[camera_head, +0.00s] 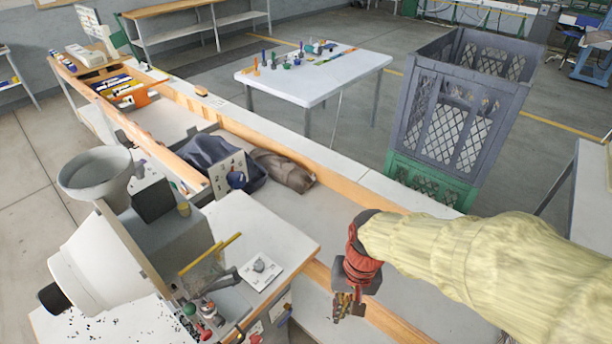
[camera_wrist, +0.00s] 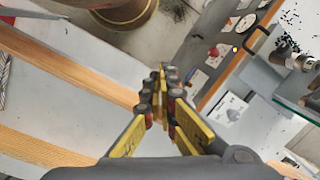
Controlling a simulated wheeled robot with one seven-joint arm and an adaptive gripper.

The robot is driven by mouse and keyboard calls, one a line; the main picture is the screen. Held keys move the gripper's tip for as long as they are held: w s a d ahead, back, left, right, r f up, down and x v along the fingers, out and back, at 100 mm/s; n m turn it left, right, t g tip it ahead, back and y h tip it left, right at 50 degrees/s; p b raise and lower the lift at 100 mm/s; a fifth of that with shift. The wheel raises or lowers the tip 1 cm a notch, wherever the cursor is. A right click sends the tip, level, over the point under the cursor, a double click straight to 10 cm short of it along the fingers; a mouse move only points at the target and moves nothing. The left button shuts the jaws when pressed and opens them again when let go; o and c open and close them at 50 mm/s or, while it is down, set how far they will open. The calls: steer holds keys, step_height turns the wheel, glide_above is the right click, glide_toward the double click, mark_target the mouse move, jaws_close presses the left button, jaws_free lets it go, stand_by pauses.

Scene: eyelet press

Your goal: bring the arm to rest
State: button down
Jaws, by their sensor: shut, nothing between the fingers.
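My gripper (camera_head: 347,306) hangs at the end of my arm in the head view, over the bench near its wooden front rail. Its fingers point down and are shut with nothing between them. In the wrist view the yellow and black fingers of my gripper (camera_wrist: 165,92) meet in the middle of the picture. The eyelet press (camera_head: 165,225), with its white housing and grey bowl (camera_head: 95,172), stands to the left of my gripper, clearly apart from it. Part of the press's control panel (camera_wrist: 222,50) shows in the wrist view.
A tall grey crate on a green one (camera_head: 455,125) stands behind my arm. Dark cloth bundles (camera_head: 283,170) lie on the bench. A white table (camera_head: 318,80) with small coloured parts stands farther back. The bench surface (camera_head: 300,215) between the bundles and my gripper is clear.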

steer(key=s+d+r+t+b, duration=0.2)
steer(key=d+r+t, duration=0.1)
steer(key=d+r, duration=0.2)
steer(key=s+d+r+n+t+h+b, duration=0.1)
steer(key=s+d+r+t+b, duration=0.1)
steer(key=d+r, duration=0.4)
step_height(320, 180, up, 2)
steer(key=shift+s+t, duration=0.25)
steer(key=shift+t, duration=0.45)
